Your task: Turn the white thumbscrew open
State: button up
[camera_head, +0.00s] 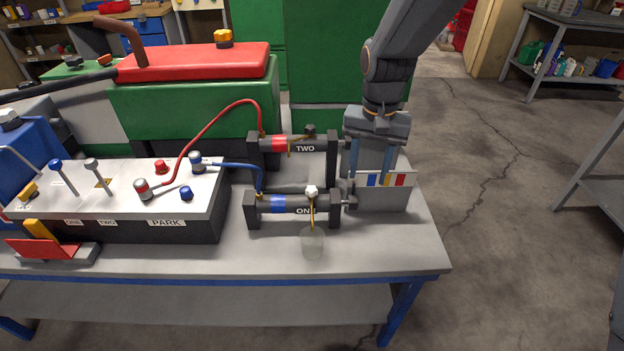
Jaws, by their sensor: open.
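The white thumbscrew (312,190) sits on top of the cylinder marked ONE (292,204), near its right end. A thin brass tube (312,212) runs down from beside it toward a clear cup (312,243) on the bench. My gripper (371,182) points down to the right of the thumbscrew, apart from it. It is open, and its fingers show in front of the grey block with coloured stripes (395,198). I cannot tell whether the fingers touch the block.
A second cylinder marked TWO (305,146) lies behind, with a dark thumbscrew (310,129). A red hose (205,125) and a blue hose (235,166) run to the control box (110,188). A red and green machine (190,95) stands behind.

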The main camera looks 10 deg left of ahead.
jog(key=p, duration=0.1)
send_over(312, 189)
jog(key=shift+d+f+m, duration=0.1)
jog(key=shift+f+m, duration=0.2)
jog(key=shift+f, duration=0.3)
jog(key=shift+a+f, duration=0.2)
jog(key=shift+f, duration=0.05)
notch_tip(312, 189, down, 7)
jog(key=shift+f+p, duration=0.15)
jog(key=shift+p, duration=0.95)
jog(key=c, duration=1)
